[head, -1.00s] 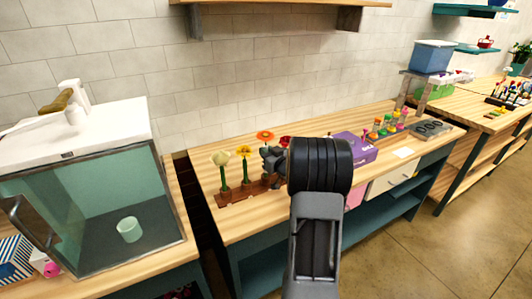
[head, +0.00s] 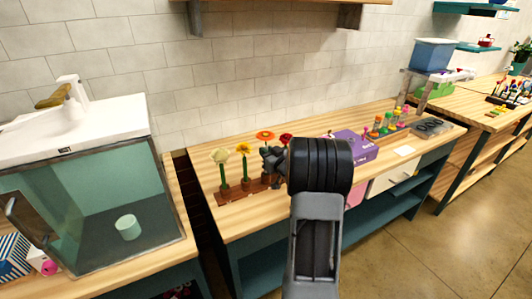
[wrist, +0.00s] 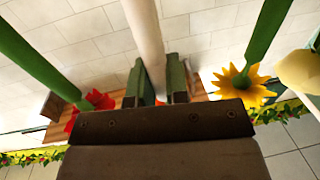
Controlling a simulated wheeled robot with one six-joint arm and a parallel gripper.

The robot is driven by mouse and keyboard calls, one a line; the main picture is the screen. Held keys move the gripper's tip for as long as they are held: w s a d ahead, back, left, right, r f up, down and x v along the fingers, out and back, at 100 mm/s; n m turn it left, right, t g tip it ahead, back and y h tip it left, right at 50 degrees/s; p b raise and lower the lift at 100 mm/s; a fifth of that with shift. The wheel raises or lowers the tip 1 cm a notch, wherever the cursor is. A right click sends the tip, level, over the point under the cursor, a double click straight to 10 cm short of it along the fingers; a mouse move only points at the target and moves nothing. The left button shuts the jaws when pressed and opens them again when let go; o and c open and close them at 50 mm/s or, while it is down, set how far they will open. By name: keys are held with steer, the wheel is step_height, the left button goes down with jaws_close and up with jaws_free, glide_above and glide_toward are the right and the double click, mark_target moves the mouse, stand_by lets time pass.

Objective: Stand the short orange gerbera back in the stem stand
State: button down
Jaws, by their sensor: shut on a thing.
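The orange gerbera (head: 265,135) is upright at the back of my gripper (head: 272,162) in the head view, its bloom above the jaws. In the wrist view my gripper (wrist: 157,82) is shut around a pale stem (wrist: 145,30), and a sliver of orange petal (wrist: 161,102) shows between the fingers. The wooden stem stand (head: 235,194) lies on the bench below. My gripper is over its right part. The foot of the held stem is hidden, so I cannot tell whether it is in a hole.
A cream flower (head: 220,156) and a yellow flower (head: 244,148) stand in the stand to the left. A red flower (head: 286,140) is close on the right, partly behind my arm. A purple box (head: 358,147) is further right.

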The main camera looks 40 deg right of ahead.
steer(key=shift+f+b, duration=0.9)
steer(key=shift+b, duration=0.05)
stand_by(0.9)
steer(key=shift+c, duration=2.4)
jaws_free()
steer(key=s, duration=0.9)
